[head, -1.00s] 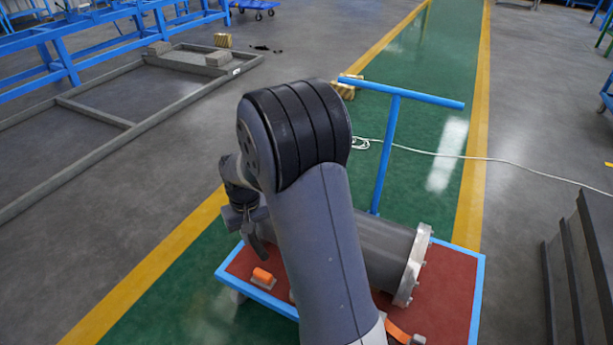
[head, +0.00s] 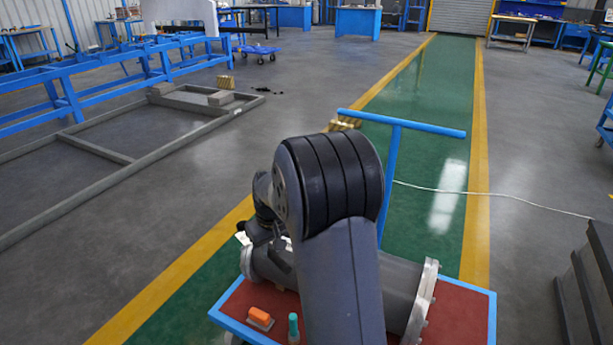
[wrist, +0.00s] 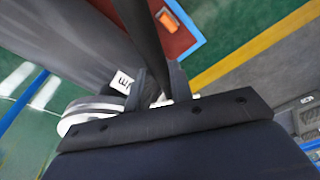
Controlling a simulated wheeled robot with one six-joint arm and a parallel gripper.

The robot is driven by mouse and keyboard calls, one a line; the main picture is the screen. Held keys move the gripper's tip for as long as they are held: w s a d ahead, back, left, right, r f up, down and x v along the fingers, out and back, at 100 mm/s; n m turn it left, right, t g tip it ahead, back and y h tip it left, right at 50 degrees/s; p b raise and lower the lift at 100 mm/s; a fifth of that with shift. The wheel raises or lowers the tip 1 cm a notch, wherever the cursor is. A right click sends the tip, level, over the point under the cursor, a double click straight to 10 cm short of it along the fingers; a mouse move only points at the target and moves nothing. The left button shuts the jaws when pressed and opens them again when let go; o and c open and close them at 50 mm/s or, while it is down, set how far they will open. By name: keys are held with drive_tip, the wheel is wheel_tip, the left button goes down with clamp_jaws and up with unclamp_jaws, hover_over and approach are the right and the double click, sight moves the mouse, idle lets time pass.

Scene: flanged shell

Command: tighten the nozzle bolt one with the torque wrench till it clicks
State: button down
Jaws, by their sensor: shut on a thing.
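The grey flanged shell (head: 405,285) lies on the red top of a blue-edged cart. Its bolted right flange (head: 425,298) shows in the head view, and my arm covers its middle. In the wrist view, my gripper (wrist: 160,88) is shut on a long dark bar, apparently the torque wrench (wrist: 146,30), which runs up out of the picture. A pale round flange (wrist: 88,112) and a small white lettered tag (wrist: 122,82) are beside the fingers. The wrench's head and nozzle bolt one cannot be made out. In the head view the fingers are hidden.
The cart's red top (head: 455,325) holds an orange block (head: 260,318) and a teal-topped item (head: 293,325) near the front. The cart's blue T-handle (head: 400,125) rises behind the shell. Dark stepped blocks (head: 590,280) stand at right. A white cable (head: 500,197) crosses the green lane.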

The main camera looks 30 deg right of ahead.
drive_tip(key=w+d+r+n+t+p, duration=0.1)
drive_tip(key=w+d+r+t+p, duration=0.1)
drive_tip(key=d+r+p, duration=0.5)
drive_tip(key=d+r, duration=0.5)
drive_tip(key=shift+w+r+y+p, duration=0.15)
drive_tip(key=shift+w+y+p, duration=0.15)
drive_tip(key=shift+y, duration=0.1)
drive_tip(key=shift+t, duration=0.3)
drive_tip(key=shift+s+f+b, duration=0.1)
drive_tip(key=shift+f+b, duration=2.1)
drive_tip(key=shift+f, duration=0.4)
drive_tip(key=shift+f+b, duration=1.05)
drive_tip(key=shift+f, duration=0.35)
drive_tip(key=shift+a, duration=0.15)
